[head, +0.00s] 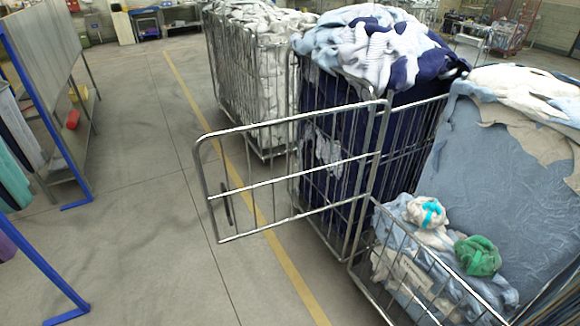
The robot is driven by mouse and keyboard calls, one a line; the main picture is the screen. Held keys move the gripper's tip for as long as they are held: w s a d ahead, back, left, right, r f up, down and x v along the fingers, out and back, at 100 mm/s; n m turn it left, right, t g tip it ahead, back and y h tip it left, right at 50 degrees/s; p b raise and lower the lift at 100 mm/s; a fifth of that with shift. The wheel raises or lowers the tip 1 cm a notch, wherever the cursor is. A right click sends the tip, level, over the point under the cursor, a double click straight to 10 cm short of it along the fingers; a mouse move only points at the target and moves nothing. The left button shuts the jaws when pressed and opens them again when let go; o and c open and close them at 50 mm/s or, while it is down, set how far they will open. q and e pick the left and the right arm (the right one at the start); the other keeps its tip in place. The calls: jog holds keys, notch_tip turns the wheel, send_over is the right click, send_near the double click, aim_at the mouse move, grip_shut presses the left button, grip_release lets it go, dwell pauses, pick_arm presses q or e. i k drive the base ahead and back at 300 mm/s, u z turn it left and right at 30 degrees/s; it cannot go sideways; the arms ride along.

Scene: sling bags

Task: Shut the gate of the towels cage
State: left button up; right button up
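A metal wire gate (287,183) stands open, swung out to the left over the floor. It has a rounded outer corner, a dark latch-like bar near its free edge and slim upright bars. Its right side meets a post (373,170) at the front left corner of the nearest cage (440,293). This cage holds light blue and cream cloth, apparently towels (500,160), with a white-and-turquoise bundle (427,212) and a green bundle (478,256) low at its front. The cage's right side is cut off by the picture. Neither of my grippers is in view.
A cage of dark blue cloth (335,120) stands directly behind the gate, with a cage of white cloth (265,90) beyond. A blue-framed rack (50,110) stands at the left. Open floor (140,210) with a yellow line lies between.

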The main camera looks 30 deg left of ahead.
aim_at(245, 129)
jog(key=u, duration=2.55)
jog(key=i, duration=3.65)
jog(key=z, duration=4.25)
jog(key=i, duration=1.05)
